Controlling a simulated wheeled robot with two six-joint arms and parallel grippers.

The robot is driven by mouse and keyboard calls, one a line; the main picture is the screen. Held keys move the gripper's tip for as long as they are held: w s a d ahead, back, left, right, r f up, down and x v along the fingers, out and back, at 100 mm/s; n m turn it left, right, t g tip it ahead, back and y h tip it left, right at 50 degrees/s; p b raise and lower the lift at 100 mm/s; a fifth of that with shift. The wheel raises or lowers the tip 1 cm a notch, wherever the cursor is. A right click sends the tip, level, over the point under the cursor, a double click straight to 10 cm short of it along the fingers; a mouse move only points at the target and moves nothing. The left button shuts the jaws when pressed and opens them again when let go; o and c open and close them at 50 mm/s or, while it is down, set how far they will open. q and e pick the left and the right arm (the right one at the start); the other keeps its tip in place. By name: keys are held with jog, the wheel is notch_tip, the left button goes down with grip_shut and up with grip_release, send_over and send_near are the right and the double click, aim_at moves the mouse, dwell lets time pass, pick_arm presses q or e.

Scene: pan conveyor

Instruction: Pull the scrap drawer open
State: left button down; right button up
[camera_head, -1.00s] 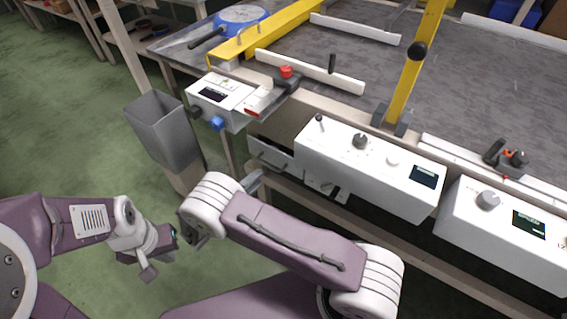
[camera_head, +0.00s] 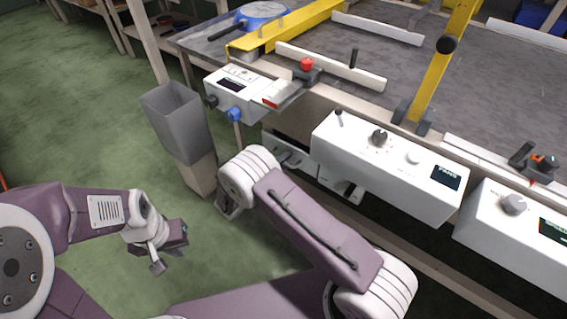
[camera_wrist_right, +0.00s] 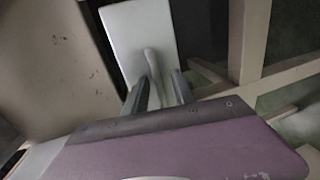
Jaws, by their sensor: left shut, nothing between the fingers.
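The scrap drawer (camera_head: 298,172) seems to be the pale grey unit under the conveyor edge, left of the white control box; my right arm partly covers it. In the right wrist view, a pale panel (camera_wrist_right: 135,25) with a light handle (camera_wrist_right: 153,65) is ahead. My right gripper (camera_wrist_right: 160,88) is open, its two fingers on either side of the handle's near end. I cannot tell whether they touch it. In the head view this gripper is mostly hidden behind its own wrist. My left gripper (camera_head: 172,248) is shut and empty, low over the floor at the left.
A grey bin (camera_head: 178,120) on a stand is left of the drawer. A white box with a blue knob (camera_head: 235,114) is above it. White control boxes (camera_head: 385,165) line the front edge. A blue pan (camera_head: 262,14) lies at the back. The floor at the left is clear.

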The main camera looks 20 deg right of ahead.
grip_shut()
dwell(1.2)
